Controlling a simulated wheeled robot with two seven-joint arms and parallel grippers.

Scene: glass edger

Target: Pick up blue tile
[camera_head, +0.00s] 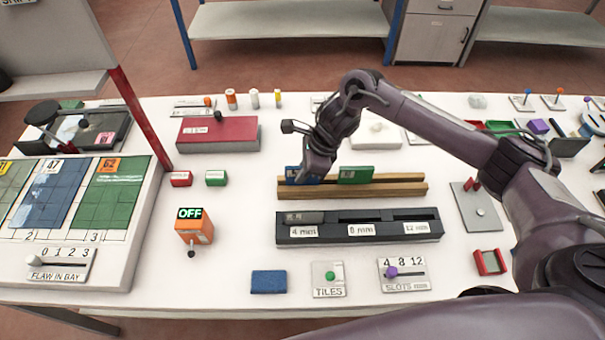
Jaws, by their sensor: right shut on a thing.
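A blue tile (291,176) stands at the left end of the wooden rack (400,188), beside a green tile (355,175). My right gripper (306,177) reaches down from above and is shut on the blue tile, hiding part of it. The tile is at the rack; I cannot tell whether its lower edge is clear of the groove. My left gripper is not in view.
A dark slotted block (358,235) marked 4, 8 and 12 mm lies in front of the rack. A flat blue block (268,282), a TILES button panel (329,279) and a SLOTS slider (404,275) lie nearer. An orange OFF switch box (194,224) stands left.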

